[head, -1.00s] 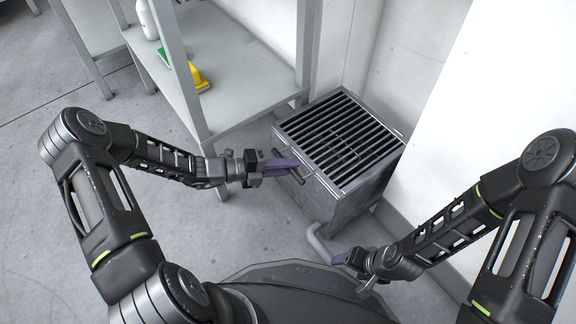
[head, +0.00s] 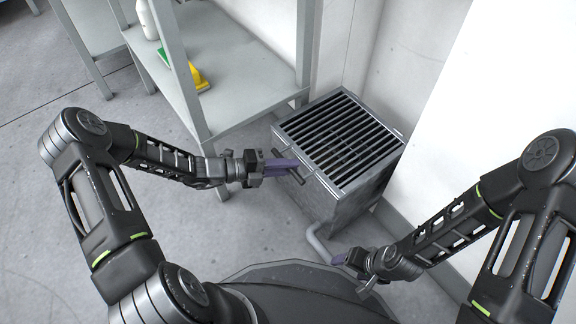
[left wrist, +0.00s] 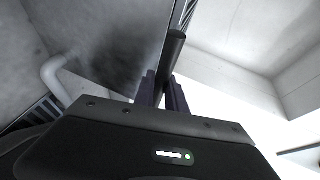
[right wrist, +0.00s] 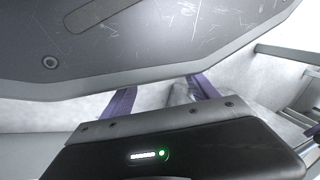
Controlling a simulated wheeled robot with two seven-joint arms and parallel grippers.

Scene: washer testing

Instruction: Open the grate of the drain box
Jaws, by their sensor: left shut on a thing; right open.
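The drain box (head: 335,205) is a grey metal box standing on the floor against the wall. Its slatted dark grate (head: 340,140) lies flat on top, closed. A dark bar handle (head: 299,176) sticks out at the grate's front left edge. My left gripper (head: 286,166), with purple fingers, is shut on this handle. In the left wrist view the dark handle bar (left wrist: 172,58) runs between the fingers, which hide part of it. My right gripper (head: 345,259) is low in front of the box, open and empty; its spread fingers (right wrist: 160,100) show in the right wrist view.
A grey shelf table (head: 235,95) stands left of the box, close to my left arm, with a yellow item (head: 200,80) on its lower shelf. A pipe (head: 316,240) leaves the box front near my right gripper. White walls close off the back and right.

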